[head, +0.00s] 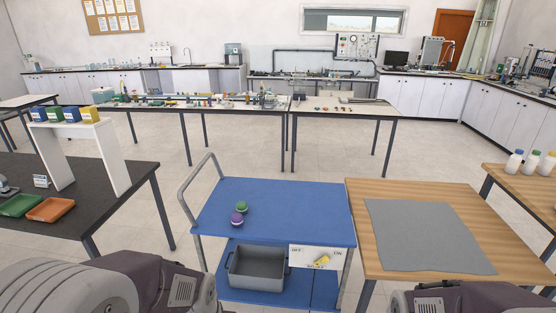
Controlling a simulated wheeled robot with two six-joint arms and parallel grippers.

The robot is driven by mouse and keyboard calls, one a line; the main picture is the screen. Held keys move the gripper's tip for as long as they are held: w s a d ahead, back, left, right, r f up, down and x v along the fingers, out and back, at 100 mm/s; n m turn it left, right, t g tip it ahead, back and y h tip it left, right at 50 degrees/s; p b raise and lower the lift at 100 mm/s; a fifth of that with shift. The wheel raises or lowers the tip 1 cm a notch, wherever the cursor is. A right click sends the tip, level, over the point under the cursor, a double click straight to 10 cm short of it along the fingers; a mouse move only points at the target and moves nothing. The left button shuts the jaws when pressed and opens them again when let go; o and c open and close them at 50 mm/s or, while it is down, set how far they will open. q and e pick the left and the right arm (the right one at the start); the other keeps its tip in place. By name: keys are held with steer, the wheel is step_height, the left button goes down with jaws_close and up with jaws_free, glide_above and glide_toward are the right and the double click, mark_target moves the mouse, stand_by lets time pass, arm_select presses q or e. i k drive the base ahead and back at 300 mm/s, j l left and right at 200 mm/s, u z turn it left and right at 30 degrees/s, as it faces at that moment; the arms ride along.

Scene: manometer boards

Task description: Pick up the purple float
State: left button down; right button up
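The purple float (237,219) is a small round thing on the blue top of the cart (290,200), left of its middle. A green float (242,207) sits just behind it; the two look very close, and I cannot tell if they touch. Parts of my two arms show along the bottom edge, at the left and at the right. Neither gripper shows in the head view.
The cart has a metal handle at its left and a grey bin (257,272) on its lower shelf. A wooden table (365,245) with a grey mat (425,237) stands right of the cart. A black table (105,215) stands left. Most of the cart top is clear.

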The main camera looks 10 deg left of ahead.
mark_target(237, 218)
steer(key=i+j+u, duration=0.7)
steer(key=i, duration=0.2)
steer(key=i+j+u, duration=0.15)
steer(key=i+u, duration=0.2)
steer(key=i, duration=0.1)
